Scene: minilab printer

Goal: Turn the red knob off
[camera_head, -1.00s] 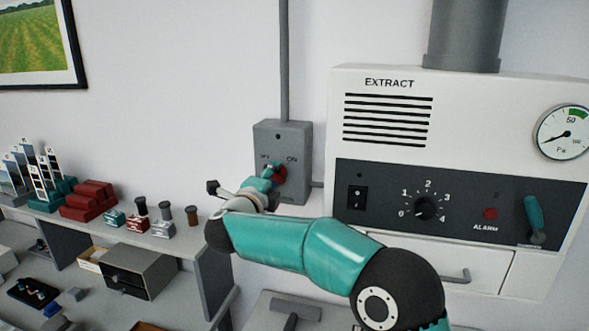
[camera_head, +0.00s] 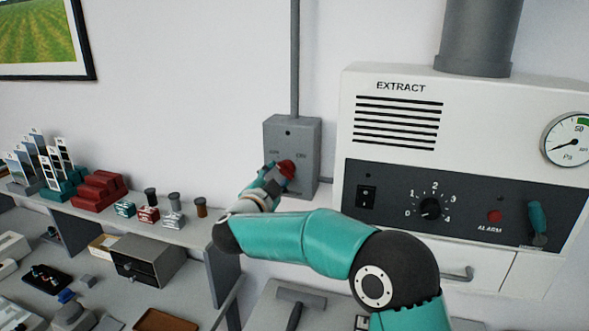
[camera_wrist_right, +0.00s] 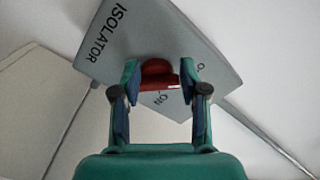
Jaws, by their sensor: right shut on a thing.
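The red knob (camera_head: 287,168) sits on the front of a grey wall box (camera_head: 305,135), with the word ON above it to the right. In the right wrist view the red knob (camera_wrist_right: 158,75) lies between the fingers, on the box panel (camera_wrist_right: 105,60) marked ISOLATOR. My right gripper (camera_head: 277,173) is at the knob in the head view. In the wrist view my right gripper (camera_wrist_right: 158,82) is shut on the knob, a finger at each side. The box looks tilted in the wrist view. My left gripper is not in view.
A white EXTRACT unit (camera_head: 395,140) with a dial (camera_head: 430,208) and a teal-handled lever (camera_head: 537,222) stands to the right. A shelf at left holds red blocks (camera_head: 97,190) and small stamps. A grey conduit (camera_head: 294,60) rises above the box.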

